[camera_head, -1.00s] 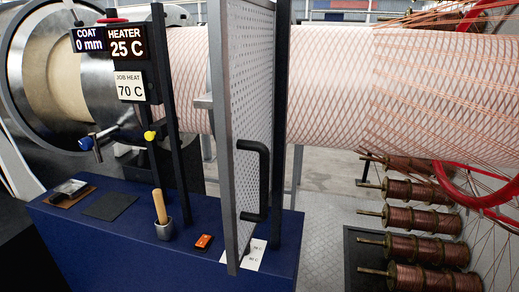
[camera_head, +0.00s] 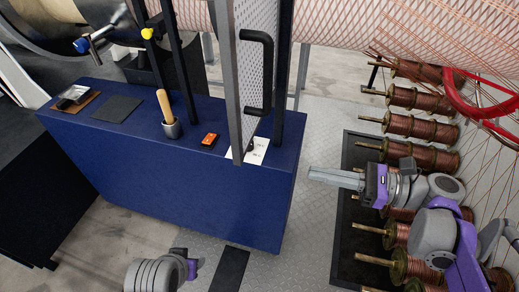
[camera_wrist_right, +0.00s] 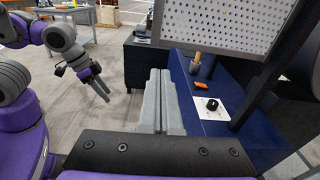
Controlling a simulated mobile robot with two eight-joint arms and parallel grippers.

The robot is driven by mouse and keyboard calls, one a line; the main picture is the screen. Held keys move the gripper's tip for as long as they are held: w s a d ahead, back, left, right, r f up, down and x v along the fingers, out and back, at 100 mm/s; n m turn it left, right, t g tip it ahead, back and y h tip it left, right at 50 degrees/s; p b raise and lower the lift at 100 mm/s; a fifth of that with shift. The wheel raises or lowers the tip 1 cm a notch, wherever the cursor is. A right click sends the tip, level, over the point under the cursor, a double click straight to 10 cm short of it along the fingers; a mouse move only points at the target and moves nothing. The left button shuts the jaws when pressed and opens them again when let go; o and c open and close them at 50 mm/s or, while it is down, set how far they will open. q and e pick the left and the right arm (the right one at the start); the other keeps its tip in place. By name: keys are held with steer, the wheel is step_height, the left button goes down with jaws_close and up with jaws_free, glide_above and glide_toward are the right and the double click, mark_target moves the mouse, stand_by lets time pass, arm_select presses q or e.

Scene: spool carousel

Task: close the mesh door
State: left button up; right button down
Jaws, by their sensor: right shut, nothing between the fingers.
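The mesh door (camera_head: 251,60), a perforated panel in a grey frame, stands steeply angled to the head view, its near edge over the blue bench. Its black bar handle (camera_head: 269,75) faces right. The door's perforated panel (camera_wrist_right: 222,22) also crosses the top of the right wrist view. My right gripper (camera_head: 338,178) is shut and empty, pointing left, below and right of the handle and apart from the door. Its fingers show in the right wrist view (camera_wrist_right: 163,100). My left gripper (camera_wrist_right: 98,88) hangs low at left there; its finger gap is unclear.
The blue bench (camera_head: 230,200) carries a wooden-handled tool in a cup (camera_head: 170,120), an orange device (camera_head: 210,140) and a paper sheet (camera_head: 235,158). Copper spools (camera_head: 420,128) and a red ring (camera_head: 460,95) stand at right. Floor shows between bench and spools.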

steer(key=r, duration=0.1)
steer(key=p, duration=0.1)
glide_toward(245, 151)
steer(key=shift+y, duration=0.3)
steer(key=x, duration=0.6)
steer(key=shift+a, duration=0.4)
steer(key=shift+a, duration=0.1)
